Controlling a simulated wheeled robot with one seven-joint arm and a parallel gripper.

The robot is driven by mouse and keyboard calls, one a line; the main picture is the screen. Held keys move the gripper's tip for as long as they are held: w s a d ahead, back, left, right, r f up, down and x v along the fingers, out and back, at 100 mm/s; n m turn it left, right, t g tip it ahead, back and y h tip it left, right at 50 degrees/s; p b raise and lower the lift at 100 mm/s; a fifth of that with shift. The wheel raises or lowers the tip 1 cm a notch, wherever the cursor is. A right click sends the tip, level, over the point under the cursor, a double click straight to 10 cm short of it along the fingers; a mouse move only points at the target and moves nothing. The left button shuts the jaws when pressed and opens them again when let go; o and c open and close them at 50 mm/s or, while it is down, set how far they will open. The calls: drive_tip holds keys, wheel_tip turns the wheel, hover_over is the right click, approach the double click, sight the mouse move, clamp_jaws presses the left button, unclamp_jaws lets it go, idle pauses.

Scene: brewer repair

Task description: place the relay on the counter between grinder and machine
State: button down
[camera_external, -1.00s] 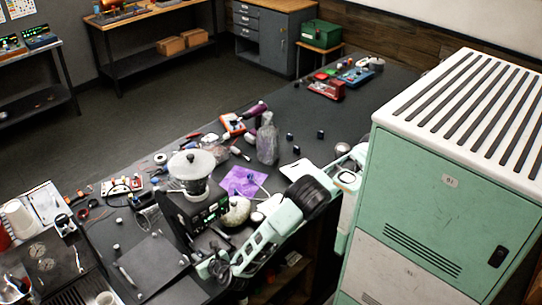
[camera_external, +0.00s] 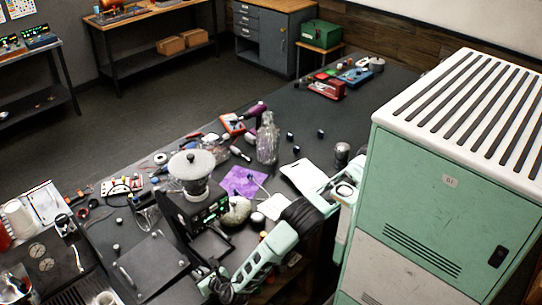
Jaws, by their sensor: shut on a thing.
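The grinder (camera_external: 190,208) stands on the dark counter (camera_external: 285,110), with a pale round lid over its clear hopper. The brewing machine (camera_external: 78,293) shows only in part at the lower left corner. A dark flat panel (camera_external: 148,262) lies between them. My gripper (camera_external: 208,281) is at the bottom centre, in front of the grinder and beside the panel's right edge. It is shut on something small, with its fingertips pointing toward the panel. The relay in it is too small and hidden to make out clearly.
Several small tools and parts clutter the counter's left side. A tall green cabinet (camera_external: 445,200) fills the right. The counter's far middle is mostly clear.

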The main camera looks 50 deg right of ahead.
sight(200, 272)
drive_tip(key=c, duration=1.3)
unclamp_jaws()
drive_tip(key=shift+f, duration=0.1)
drive_tip(key=shift+r, duration=0.2)
drive_tip(key=v, duration=0.4)
drive_tip(key=shift+s+p, duration=0.1)
drive_tip(key=shift+p, duration=0.3)
wheel_tip(200, 272, up, 7)
drive_tip(key=p, duration=0.3)
drive_tip(key=shift+s+r, duration=0.15)
drive_tip(key=shift+s, duration=0.2)
